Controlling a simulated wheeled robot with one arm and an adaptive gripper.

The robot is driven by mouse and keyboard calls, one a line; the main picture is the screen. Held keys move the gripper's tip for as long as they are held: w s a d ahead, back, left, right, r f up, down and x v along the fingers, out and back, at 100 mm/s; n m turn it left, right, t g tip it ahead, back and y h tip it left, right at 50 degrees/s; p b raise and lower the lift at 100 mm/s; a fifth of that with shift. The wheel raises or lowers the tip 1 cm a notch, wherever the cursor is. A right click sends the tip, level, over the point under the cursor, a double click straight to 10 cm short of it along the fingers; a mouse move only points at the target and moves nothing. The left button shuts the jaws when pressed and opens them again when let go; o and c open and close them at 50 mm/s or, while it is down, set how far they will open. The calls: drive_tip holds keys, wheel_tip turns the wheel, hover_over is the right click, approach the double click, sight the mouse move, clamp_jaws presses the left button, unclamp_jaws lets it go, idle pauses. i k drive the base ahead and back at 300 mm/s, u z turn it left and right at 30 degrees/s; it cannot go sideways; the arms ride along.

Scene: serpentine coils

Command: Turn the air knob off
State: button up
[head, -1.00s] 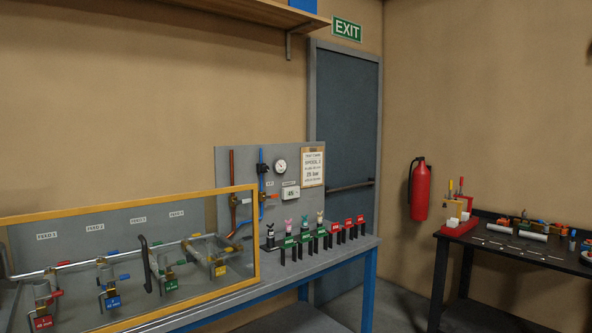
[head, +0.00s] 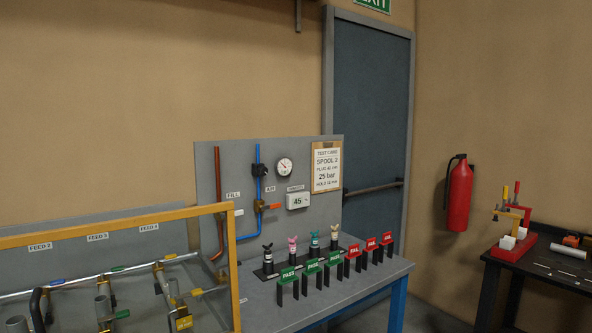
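A grey panel (head: 214,160) stands at the back of the bench. A blue pipe (head: 258,152) runs down it with a black knob-like fitting (head: 259,170) near its top. A label reading AIR (head: 270,188) sits just below and to the right of this fitting. Lower on the blue pipe is a brass valve with an orange lever (head: 274,206) pointing right. The fitting's setting is too small to tell. My gripper is not in view.
A round gauge (head: 284,167) and a display reading 45 (head: 298,200) are on the panel. Coloured-top fittings and PASS/FAIL signs (head: 313,268) stand in front. A fire extinguisher (head: 459,192) hangs right.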

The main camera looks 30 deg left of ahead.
sight(261, 170)
drive_tip(key=u, duration=0.25)
drive_tip(key=i, duration=0.75)
drive_tip(key=u, duration=0.5)
